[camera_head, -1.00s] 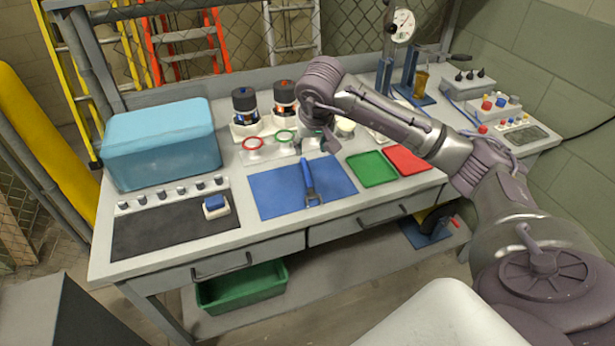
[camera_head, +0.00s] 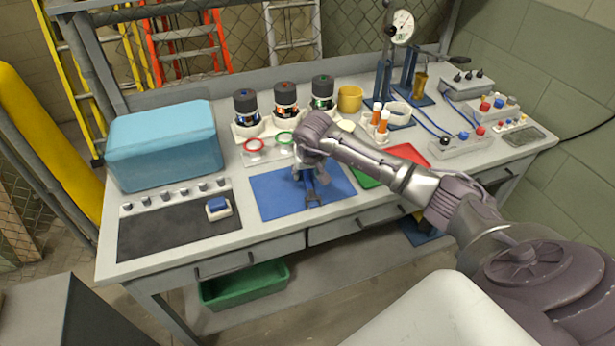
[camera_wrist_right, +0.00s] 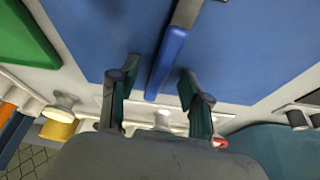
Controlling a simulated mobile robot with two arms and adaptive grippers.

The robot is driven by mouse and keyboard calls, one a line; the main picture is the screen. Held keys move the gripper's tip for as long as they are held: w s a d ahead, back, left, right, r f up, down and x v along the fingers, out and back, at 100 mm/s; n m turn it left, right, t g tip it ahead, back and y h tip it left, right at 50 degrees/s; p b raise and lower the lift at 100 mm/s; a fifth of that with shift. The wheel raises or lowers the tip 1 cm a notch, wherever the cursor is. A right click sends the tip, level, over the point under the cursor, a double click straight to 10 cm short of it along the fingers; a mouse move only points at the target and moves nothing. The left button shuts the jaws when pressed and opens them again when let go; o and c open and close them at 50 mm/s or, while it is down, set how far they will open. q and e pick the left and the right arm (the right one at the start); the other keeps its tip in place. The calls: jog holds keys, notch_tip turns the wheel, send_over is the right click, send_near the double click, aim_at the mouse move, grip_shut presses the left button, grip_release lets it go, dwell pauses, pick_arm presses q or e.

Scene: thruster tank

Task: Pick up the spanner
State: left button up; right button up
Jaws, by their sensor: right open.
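The spanner (camera_head: 312,194) lies on the blue mat (camera_head: 276,201), its blue handle pointing to the back of the bench and its grey jaw to the front. My right gripper (camera_head: 309,176) is over the handle end and hides part of it. In the right wrist view the right gripper (camera_wrist_right: 156,88) is open, with one finger on each side of the blue spanner handle (camera_wrist_right: 168,58). I cannot tell whether a finger touches it. My left gripper is not in view.
Several dark-capped jars (camera_head: 286,97) stand behind. A light-blue box (camera_head: 163,145) and a black mat (camera_head: 170,228) are at the left.

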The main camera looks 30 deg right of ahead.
jog(key=shift+c, duration=0.3)
grip_shut()
jog(key=shift+r, duration=0.1)
